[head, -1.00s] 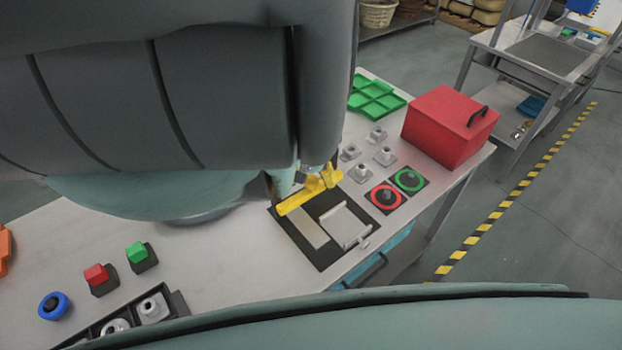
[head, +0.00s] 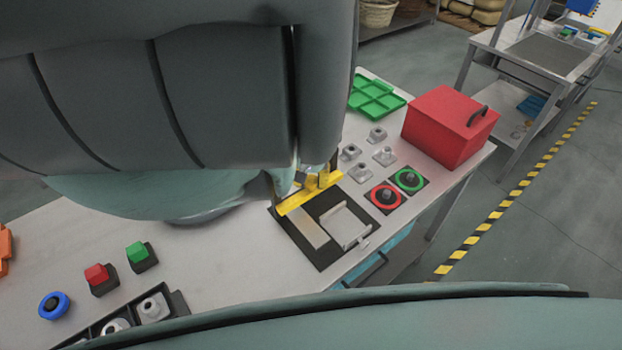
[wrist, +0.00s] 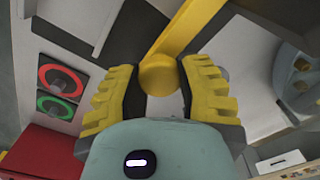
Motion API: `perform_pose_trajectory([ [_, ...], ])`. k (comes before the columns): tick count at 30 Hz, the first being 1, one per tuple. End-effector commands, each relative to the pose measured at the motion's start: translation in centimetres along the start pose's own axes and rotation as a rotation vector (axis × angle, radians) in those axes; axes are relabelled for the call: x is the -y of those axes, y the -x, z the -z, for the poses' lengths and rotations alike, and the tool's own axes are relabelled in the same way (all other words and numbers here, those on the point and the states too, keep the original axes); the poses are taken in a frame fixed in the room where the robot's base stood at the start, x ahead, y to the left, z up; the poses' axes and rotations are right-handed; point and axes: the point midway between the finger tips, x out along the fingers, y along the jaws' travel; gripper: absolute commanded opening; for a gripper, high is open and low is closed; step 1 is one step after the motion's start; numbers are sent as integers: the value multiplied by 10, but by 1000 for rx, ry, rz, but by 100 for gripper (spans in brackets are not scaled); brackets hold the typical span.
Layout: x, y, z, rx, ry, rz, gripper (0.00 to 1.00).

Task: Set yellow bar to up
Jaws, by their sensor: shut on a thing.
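The yellow bar (head: 292,203) lies along the far edge of the dark panel (head: 322,262) on the bench in the head view. In the wrist view the yellow bar (wrist: 190,25) runs down from the top edge to a round yellow knob (wrist: 159,74) at its end. My gripper (wrist: 158,66) has its two ribbed yellow fingers on either side of the knob, shut on it. In the head view my gripper (head: 321,179) is at the bar, partly hidden by my arm. The bar's tilt is hard to tell.
A light metal bracket (head: 346,227) stands on the panel. Red (head: 386,197) and green (head: 409,180) ringed knobs and several grey fittings sit to the right. A red box (head: 448,127) and a green tray (head: 377,99) stand farther back. Bare bench lies left of the panel.

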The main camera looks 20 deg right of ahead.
Motion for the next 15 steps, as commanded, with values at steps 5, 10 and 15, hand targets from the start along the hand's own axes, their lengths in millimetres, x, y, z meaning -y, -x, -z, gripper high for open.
perform_pose_trajectory([
  [5, 0, 14, 0, 1, -1, 0, 0],
  [10, 1, 41, 0, 4, 0, 1, 0],
  [15, 0, 61, 0, 2, -1, 1, 0],
])
